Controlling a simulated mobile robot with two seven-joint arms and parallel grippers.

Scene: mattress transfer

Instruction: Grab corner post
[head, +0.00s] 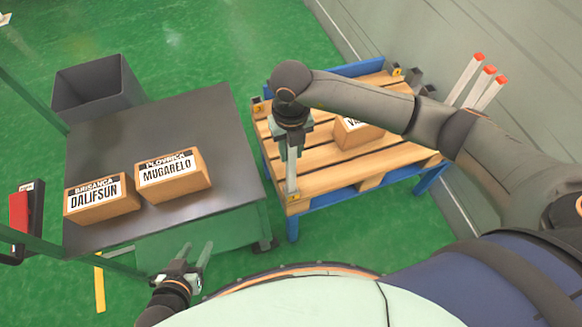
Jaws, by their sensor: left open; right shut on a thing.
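My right gripper (292,142) is shut on a pale corner post (292,172). The post hangs roughly upright over the near left corner of the wooden pallet (330,181). Its top is hidden by the gripper, and I cannot tell whether its lower end touches the corner. Three more pale corner posts (467,78) with red tips stand at the right, beyond my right arm. My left gripper (198,248) is open and empty, low in front of the dark cart.
The pallet lies on a blue frame (292,226) and carries a box (352,134), partly hidden by my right arm. The dark cart top (190,115) holds two labelled boxes (173,176). A grey bin (97,90) stands behind. Green floor separates cart and pallet.

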